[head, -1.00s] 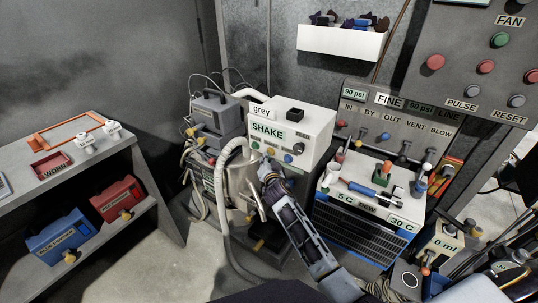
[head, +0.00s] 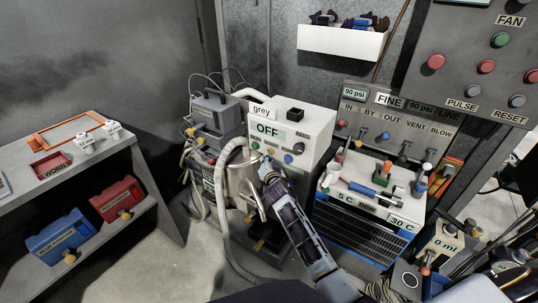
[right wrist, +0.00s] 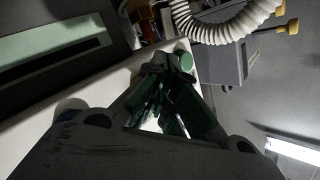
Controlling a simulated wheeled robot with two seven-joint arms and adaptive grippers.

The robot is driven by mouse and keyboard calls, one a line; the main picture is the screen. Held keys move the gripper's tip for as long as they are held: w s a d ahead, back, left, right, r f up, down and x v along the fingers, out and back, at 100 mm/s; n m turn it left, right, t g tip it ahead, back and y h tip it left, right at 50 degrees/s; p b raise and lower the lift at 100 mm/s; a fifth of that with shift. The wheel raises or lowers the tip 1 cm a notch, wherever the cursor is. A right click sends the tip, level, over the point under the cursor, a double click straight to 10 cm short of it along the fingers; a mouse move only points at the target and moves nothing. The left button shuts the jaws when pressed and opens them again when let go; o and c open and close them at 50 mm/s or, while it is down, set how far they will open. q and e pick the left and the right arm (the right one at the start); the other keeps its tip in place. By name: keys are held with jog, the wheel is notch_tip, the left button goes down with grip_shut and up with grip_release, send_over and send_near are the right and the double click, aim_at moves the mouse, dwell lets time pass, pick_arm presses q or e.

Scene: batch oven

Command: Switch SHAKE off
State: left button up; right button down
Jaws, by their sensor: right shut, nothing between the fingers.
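The white control box (head: 314,125) stands on the back bench, with the label "grey" on top. Its display (head: 267,130) reads OFF. Below the display is a row of small controls: a green button (head: 255,145), a yellow one (head: 270,152) and a blue one (head: 288,160), with a dark knob (head: 299,147) at the right. My right gripper (head: 265,170) is shut and empty just below the green and yellow controls. In the right wrist view, its closed fingertips (right wrist: 163,68) are beside a green round button; contact cannot be told. My left gripper is not in view.
A ribbed hose (head: 225,185) and a metal vessel (head: 240,180) stand left of my right arm. A cooler unit (head: 362,235) with tools on top is close on the right. A shelf (head: 150,185) with red and blue boxes is at left.

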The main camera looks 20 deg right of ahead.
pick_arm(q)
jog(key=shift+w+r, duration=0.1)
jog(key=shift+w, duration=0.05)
pick_arm(e)
jog(key=shift+s, duration=0.1)
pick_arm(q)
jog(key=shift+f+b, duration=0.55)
pick_arm(e)
jog(key=s+a, duration=0.4)
jog(key=a, duration=0.1)
jog(key=shift+a+f, duration=0.3)
jog(key=shift+w+d, duration=0.15)
dwell(0.3)
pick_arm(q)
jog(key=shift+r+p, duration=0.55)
pick_arm(e)
jog(key=w+d, duration=0.3)
jog(key=d, duration=0.1)
jog(key=shift+w+d+r, duration=0.25)
jog(key=shift+w+d, duration=0.05)
jog(key=shift+d, duration=0.1)
